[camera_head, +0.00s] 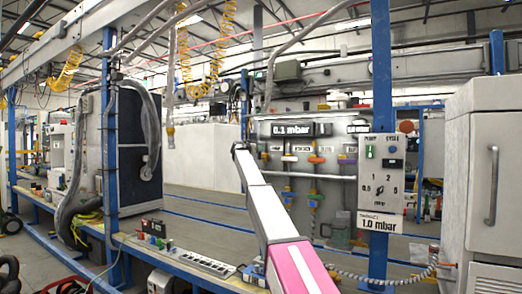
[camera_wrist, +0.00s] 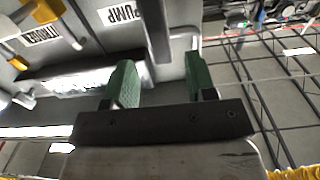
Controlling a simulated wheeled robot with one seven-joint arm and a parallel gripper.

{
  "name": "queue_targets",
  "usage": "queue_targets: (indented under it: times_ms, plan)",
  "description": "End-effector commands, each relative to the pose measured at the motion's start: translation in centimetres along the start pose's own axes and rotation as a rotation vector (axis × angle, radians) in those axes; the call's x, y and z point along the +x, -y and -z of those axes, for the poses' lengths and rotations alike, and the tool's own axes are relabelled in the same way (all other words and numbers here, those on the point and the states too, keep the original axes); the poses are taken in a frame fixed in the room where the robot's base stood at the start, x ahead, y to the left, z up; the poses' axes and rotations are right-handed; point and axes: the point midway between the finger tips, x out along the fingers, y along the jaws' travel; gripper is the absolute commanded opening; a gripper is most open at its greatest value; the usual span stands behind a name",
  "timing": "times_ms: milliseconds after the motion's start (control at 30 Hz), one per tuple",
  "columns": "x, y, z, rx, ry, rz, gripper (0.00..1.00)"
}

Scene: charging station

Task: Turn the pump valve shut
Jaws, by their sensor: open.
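In the wrist view, a PUMP label (camera_wrist: 124,13) is on the panel at the top. A dark grey bar (camera_wrist: 154,28) runs down beside the label towards the space between my fingers; I cannot tell whether it belongs to the pump valve. My gripper (camera_wrist: 158,68) has two green fingers, apart, with no valve handle clearly between them.
Another label and a yellow handle (camera_wrist: 48,10) show at upper left in the wrist view. In the head view, a display (camera_head: 290,129) reads 0.1 mbar. A blue post (camera_head: 382,80) with a control box (camera_head: 381,175) stands right of the panel. The bench (camera_head: 205,205) left of my arm is largely clear.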

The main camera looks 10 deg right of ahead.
Motion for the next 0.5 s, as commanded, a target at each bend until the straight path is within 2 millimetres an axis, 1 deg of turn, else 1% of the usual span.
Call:
queue_targets:
  times_ms: [33, 200, 300, 400, 500]
  plan:
    - [1.2, 0.2, 0.1, 0.000, 0.001, -0.001, 0.51]
    - [4.3, 0.2, 0.0, -0.001, 0.001, -0.001, 0.51]
    - [5.7, 0.1, 0.0, -0.001, 0.001, -0.001, 0.51]
    - [6.6, 0.1, -0.1, -0.001, 0.001, -0.001, 0.51]
    - [6.9, 0.1, -0.1, -0.001, 0.001, 0.000, 0.51]
